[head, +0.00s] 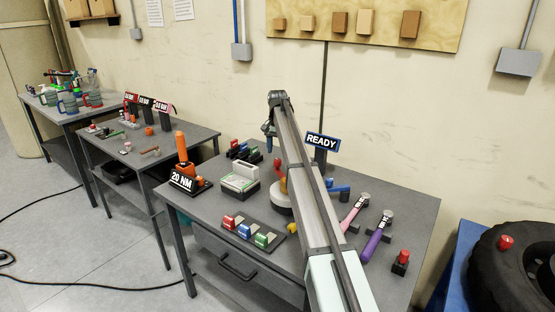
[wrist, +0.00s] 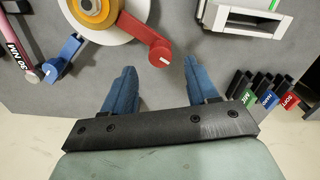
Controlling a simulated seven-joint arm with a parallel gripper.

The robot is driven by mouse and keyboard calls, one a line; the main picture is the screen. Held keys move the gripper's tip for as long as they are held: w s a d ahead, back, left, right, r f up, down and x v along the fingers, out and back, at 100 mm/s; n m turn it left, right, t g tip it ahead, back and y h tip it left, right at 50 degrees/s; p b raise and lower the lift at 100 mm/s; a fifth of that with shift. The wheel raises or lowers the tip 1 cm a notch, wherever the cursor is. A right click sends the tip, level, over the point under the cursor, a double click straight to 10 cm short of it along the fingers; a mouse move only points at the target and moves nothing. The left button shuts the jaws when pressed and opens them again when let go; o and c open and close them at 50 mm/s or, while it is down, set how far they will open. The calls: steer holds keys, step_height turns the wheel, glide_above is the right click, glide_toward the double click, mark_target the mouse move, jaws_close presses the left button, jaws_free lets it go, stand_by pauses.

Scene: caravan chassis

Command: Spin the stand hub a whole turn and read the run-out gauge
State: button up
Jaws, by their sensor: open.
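The stand hub shows in the wrist view as a white disc (wrist: 80,36) with an orange ring (wrist: 97,22) and a red crank arm (wrist: 150,43). In the head view the white disc (head: 280,208) is partly hidden behind my arm. My gripper (wrist: 160,68) is open, with blue fingers. In the wrist picture the red arm's end lies between and just beyond the fingertips; I cannot tell the height gap. In the head view my gripper (head: 268,132) is over the bench's far side. A sign (head: 321,141) reads READY. A blue arm (wrist: 65,54) sits beside the disc; no gauge dial is clear.
A white box device (head: 240,177) stands left of the hub. Colour-labelled blocks (wrist: 265,92) are at the wrist view's right. Pink (head: 354,212) and purple (head: 375,238) wrenches and a red button (head: 402,258) lie to the right. An orange tool (head: 185,155) stands at the left.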

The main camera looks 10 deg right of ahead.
mark_target(278, 160)
steer(key=shift+f, duration=2.35)
jaws_close()
